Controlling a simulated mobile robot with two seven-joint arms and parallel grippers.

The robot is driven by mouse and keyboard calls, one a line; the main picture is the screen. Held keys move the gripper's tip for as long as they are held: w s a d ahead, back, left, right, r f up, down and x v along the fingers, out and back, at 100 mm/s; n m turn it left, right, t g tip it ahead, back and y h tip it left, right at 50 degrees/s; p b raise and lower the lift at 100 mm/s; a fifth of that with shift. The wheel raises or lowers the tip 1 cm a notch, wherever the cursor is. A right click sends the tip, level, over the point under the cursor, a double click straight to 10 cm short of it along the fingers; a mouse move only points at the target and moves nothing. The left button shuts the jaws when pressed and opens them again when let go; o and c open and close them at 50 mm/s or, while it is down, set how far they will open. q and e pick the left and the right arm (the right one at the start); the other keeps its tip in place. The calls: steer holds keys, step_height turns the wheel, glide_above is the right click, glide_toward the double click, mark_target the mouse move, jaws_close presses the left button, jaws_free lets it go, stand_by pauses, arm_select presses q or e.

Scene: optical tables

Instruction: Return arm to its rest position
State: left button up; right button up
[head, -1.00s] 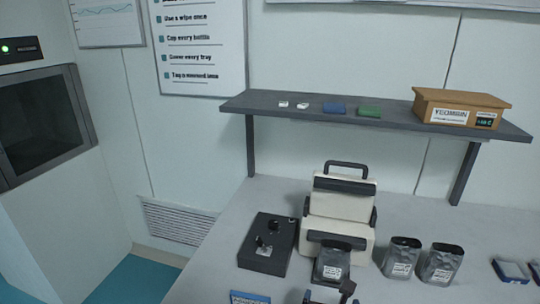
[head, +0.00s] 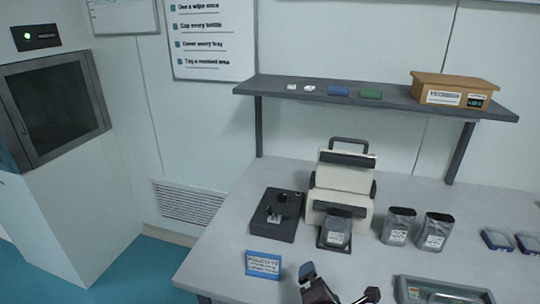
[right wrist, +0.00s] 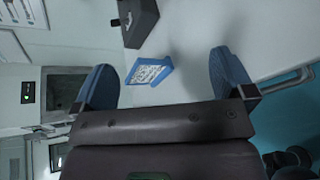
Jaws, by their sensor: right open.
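My right gripper (right wrist: 162,72) is open and empty in the right wrist view, its two blue fingers spread wide apart. Beyond the gap between them is a blue-framed label card (right wrist: 150,72) on the table, with clear space around it. The card also shows in the head view (head: 263,264), near the table's front left. Dark arm parts (head: 318,288) of mine rise at the bottom edge of the head view, over the table front; the fingers are hard to make out there. My left gripper is not in view.
On the table (head: 215,248) stand a black box with knobs (head: 277,215), a cream device (head: 343,185) with a grey pouch (head: 337,232), two more pouches (head: 398,226) and a glass-topped tray (head: 440,290). A shelf (head: 390,102) hangs behind. Teal floor lies left.

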steer(key=d+f+m+y, duration=0.1)
steer(key=m, duration=0.3)
steer(key=s+d+m+y, duration=0.1)
steer(key=m, duration=0.4)
steer(key=d+f+m+y, duration=0.1)
steer(key=m, duration=0.3)
steer(key=shift+s+d+f+m, duration=0.1)
steer(key=shift+s+f+m, duration=0.2)
steer(key=shift+s+f, duration=0.1)
steer(key=s+d+f+m+g+h, duration=0.1)
steer(key=s+d+f+m, duration=0.4)
steer(key=s+d, duration=0.1)
steer(key=s+d+f+m+g+h+b, duration=0.1)
steer(key=s+d+f+m, duration=0.4)
steer(key=s+d, duration=0.2)
steer(key=shift+s+d+f, duration=0.15)
steer(key=shift+s+f, duration=0.25)
steer(key=shift+s, duration=0.75)
steer(key=shift+c, duration=0.3)
